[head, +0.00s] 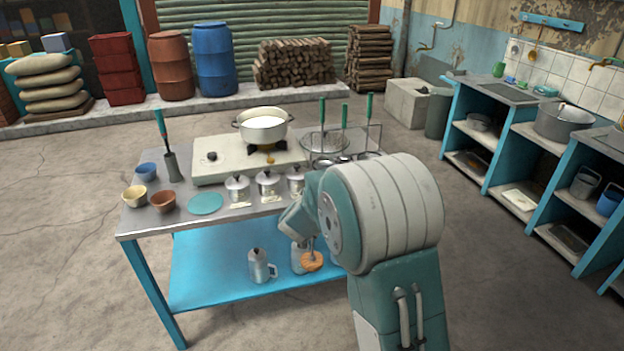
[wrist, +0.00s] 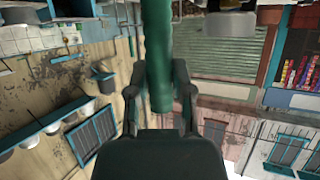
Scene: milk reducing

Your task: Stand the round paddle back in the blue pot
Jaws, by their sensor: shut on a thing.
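My gripper (wrist: 158,72) is shut on the green handle of the round paddle (wrist: 158,40) in the wrist view. The handle runs up out of that picture, so its other end is not seen there. My arm hides my gripper there. A small blue bowl-like pot (head: 147,172) stands on the table's left end. I cannot tell whether it is the task's blue pot.
The grey table (head: 150,218) holds a stove with a white pot of milk (head: 263,126), several lidded tins, two bowls, a teal disc and a grey holder (head: 172,167). Green-handled tools (head: 344,116) stand by a wire rack. Metal jugs (head: 261,267) stand on the lower shelf.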

